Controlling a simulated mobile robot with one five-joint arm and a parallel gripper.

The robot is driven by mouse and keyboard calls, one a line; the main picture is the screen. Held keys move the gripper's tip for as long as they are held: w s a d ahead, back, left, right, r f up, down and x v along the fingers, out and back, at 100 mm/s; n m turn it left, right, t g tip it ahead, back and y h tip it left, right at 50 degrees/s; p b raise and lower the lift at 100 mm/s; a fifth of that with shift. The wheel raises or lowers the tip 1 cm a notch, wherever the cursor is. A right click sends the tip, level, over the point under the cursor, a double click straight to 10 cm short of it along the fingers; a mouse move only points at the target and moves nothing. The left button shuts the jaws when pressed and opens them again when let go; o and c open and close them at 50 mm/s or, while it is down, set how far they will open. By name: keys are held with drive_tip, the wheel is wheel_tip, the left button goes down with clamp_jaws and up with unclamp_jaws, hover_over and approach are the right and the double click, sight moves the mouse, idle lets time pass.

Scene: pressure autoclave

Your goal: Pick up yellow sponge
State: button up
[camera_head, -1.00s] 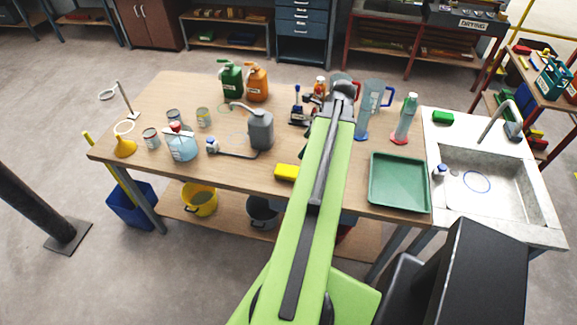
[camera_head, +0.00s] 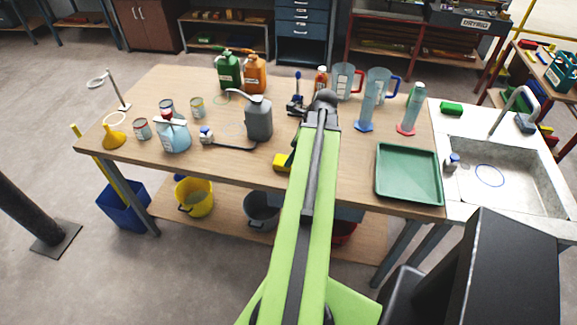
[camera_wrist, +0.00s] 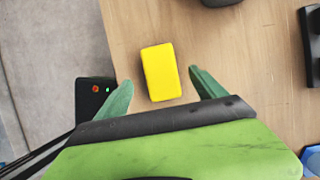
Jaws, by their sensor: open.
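The yellow sponge (camera_head: 282,162) lies on the wooden table near its front edge, just left of my arm in the head view. In the wrist view the yellow sponge (camera_wrist: 161,72) lies flat on the wood. My gripper (camera_wrist: 160,84) is open, with one green finger to the left of the sponge and the other to its right. The sponge sits between and slightly beyond the fingertips, with no clear contact. In the head view my gripper is mostly hidden behind my arm, with a dark part beside the sponge.
A grey oil can (camera_head: 258,120) stands behind and left of the sponge. A green tray (camera_head: 409,174) lies to the right, beside the sink (camera_head: 500,178). Blue (camera_head: 368,105) and red-based cylinders stand at the back right. The table's front edge is close to the sponge.

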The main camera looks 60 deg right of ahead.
drive_tip(key=b+x, duration=0.2)
drive_tip(key=x, duration=0.1)
drive_tip(key=b+x, duration=0.1)
drive_tip(key=b, duration=0.1)
drive_tip(key=shift+s+d+f, duration=0.15)
drive_tip(key=shift+s+f, duration=0.05)
drive_tip(key=shift+f, duration=0.2)
drive_tip(key=shift+w+f+b, duration=0.2)
drive_tip(key=shift+f+b, duration=0.1)
drive_tip(key=shift+b, duration=0.05)
drive_tip(key=shift+r, duration=0.2)
drive_tip(key=shift+f, duration=0.25)
drive_tip(key=c, duration=1.4)
